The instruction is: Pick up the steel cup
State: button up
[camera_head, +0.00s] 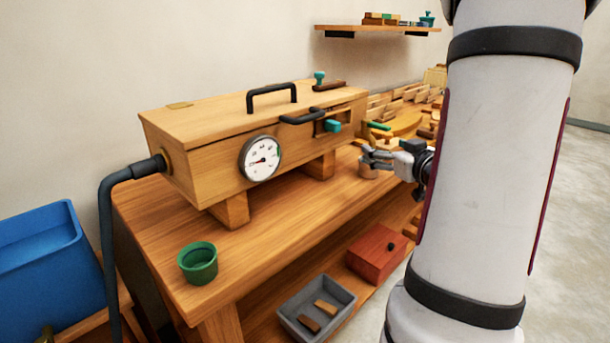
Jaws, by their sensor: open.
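My gripper (366,157) reaches in from the right over the workbench, its fingers open and pointing left. A small round cup-like thing (368,173) stands on the bench right at the fingers and is partly hidden by them. It looks tan in this light, and I cannot tell for sure that it is the steel cup. I cannot tell whether the fingers touch it or are around it. No other steel cup shows plainly. A green cup (198,264) stands apart at the near left corner of the bench.
A wooden steam box (210,151) with a gauge and black handles stands on the workbench (262,232). A black hose (106,240) enters its left end. Wooden pieces (405,115) crowd the bench's far end. Below are a grey tray (345,322) and a red box (375,258). The bench's front middle is clear.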

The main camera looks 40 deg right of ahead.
jog(key=s+d+f+t+y+b, duration=0.1)
jog(key=s+d+f+t+b, duration=0.1)
jog(key=s+f+b, duration=0.45)
jog(key=shift+w+a+f+x, duration=0.1)
jog(key=shift+a+f+x, duration=0.15)
jog(key=shift+x, duration=2.25)
jog(key=shift+w+a+f+x, duration=0.1)
jog(key=shift+a+x, duration=0.15)
jog(key=shift+x, duration=2.25)
jog(key=shift+w+a+f+x, duration=0.1)
jog(key=shift+a+f+x, duration=0.1)
jog(key=shift+x, duration=2.3)
jog(key=shift+s, duration=0.1)
jog(key=c, duration=1.3)
